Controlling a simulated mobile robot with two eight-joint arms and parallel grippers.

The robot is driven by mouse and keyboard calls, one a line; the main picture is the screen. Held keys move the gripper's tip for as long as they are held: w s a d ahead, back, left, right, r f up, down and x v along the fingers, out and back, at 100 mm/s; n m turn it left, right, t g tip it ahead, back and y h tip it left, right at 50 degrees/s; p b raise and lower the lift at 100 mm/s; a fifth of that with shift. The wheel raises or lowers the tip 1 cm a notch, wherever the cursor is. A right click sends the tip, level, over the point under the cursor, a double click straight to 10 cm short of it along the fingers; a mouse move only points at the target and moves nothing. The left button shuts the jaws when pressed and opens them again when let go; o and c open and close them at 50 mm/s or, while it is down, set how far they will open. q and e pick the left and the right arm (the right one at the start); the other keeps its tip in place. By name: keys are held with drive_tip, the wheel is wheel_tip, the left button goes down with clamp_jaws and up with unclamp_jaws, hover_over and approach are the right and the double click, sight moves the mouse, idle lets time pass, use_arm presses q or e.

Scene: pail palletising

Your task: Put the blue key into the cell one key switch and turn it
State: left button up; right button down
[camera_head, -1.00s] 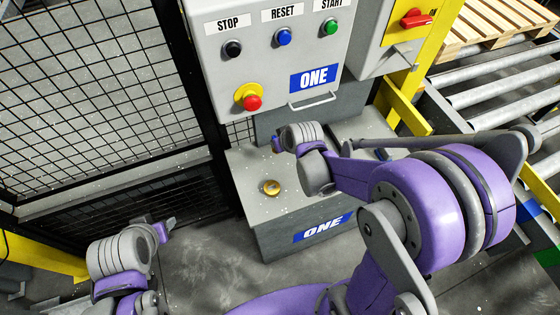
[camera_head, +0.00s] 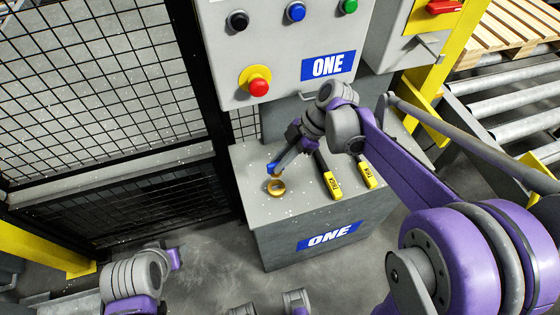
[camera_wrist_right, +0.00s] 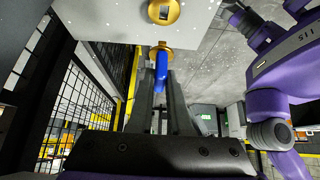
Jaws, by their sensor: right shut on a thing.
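The cell one key switch is a brass ring (camera_head: 276,187) on top of the grey pedestal (camera_head: 300,215) marked ONE. It also shows in the right wrist view (camera_wrist_right: 163,12), with a dark slot. My right gripper (camera_head: 278,163) is shut on the blue key (camera_head: 272,168) just above the switch. In the right wrist view the blue key (camera_wrist_right: 161,72) sits between the fingers, its brass end pointing at the switch. A gap shows there between key and switch. My left gripper (camera_head: 174,258) is low at the left, away from the pedestal; its jaws are unclear.
Two yellow-labelled items (camera_head: 330,183) (camera_head: 368,175) lie on the pedestal right of the switch. The control box (camera_head: 285,50) with a red stop button (camera_head: 259,88) hangs above. Black mesh fencing (camera_head: 110,90) stands at left; a roller conveyor (camera_head: 510,95) is at right.

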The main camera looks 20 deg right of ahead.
sight(282, 171)
drive_tip(key=shift+r, duration=0.1)
drive_tip(key=shift+f+b, duration=1.2)
drive_tip(key=shift+f, duration=0.75)
drive_tip(key=shift+f+b, duration=0.7)
drive_tip(key=shift+f, duration=0.3)
drive_tip(key=shift+f+b, duration=0.75)
drive_tip(key=shift+f, duration=0.6)
drive_tip(key=c, duration=0.8)
unclamp_jaws()
drive_tip(key=shift+r, duration=0.1)
